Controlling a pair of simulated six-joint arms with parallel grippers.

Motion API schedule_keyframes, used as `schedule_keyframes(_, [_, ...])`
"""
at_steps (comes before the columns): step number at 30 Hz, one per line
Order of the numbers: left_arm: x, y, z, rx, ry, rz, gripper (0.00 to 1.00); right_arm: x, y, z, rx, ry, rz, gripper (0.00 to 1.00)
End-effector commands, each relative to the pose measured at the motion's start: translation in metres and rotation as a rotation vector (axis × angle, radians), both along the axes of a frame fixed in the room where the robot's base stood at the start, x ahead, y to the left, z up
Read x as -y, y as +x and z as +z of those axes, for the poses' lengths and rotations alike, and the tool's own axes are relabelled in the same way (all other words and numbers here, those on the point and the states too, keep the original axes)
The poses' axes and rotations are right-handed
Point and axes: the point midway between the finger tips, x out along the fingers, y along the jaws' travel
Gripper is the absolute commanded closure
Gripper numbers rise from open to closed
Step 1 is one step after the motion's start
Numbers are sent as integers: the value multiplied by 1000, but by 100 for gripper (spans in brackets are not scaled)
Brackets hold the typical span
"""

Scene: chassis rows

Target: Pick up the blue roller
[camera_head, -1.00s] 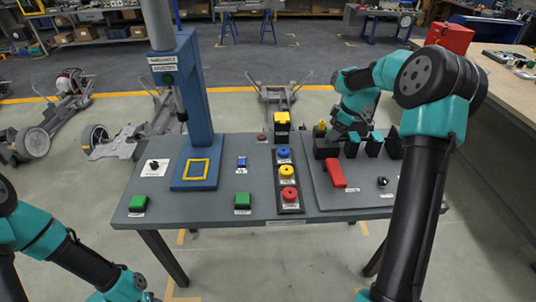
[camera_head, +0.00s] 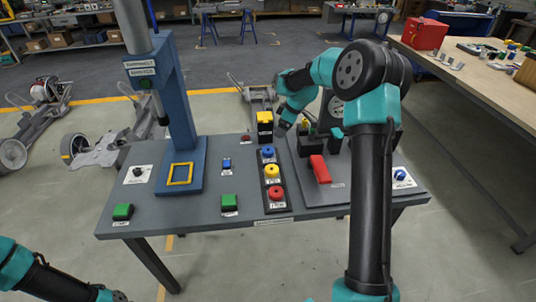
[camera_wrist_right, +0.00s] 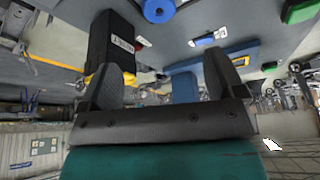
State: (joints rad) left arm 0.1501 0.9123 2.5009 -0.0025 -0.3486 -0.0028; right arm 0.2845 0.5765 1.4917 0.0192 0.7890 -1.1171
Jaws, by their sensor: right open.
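I cannot make out a blue roller with certainty. The blue round things in the head view are a blue button (camera_head: 268,152) at the top of a button strip and a blue knob (camera_head: 401,175) on a white plate at the right. A blue round piece (camera_wrist_right: 158,10) also shows at the top of the right wrist view. My right gripper (camera_head: 281,130) is over the table beside the yellow-topped black box (camera_head: 264,122). In the wrist view its fingers (camera_wrist_right: 165,75) are apart with nothing between them. My left gripper (camera_head: 115,296) is low at the bottom left, mostly cut off.
A blue press column (camera_head: 178,105) stands left on the grey table. A red lever (camera_head: 319,170) and dark blocks (camera_head: 334,142) are at the right, partly behind my arm. Green buttons (camera_head: 229,202) line the front. A wooden bench (camera_head: 475,75) with a red box (camera_head: 425,35) is at far right.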

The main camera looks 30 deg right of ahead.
Motion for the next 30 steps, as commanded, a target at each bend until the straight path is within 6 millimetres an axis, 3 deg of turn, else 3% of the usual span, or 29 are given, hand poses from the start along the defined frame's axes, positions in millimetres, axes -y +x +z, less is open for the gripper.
schedule_keyframes(9, [0, 0, 0, 0, 0, 0, 57, -15, 15, -52, -2, 1, 1, 12])
schedule_keyframes(15, [0, 0, 0, 0, 0, 0, 57, -22, 23, -77, -1, 1, 0, 12])
schedule_keyframes(30, [0, 0, 0, 0, 0, 0, 57, -25, 26, -86, 0, 0, 0, 12])
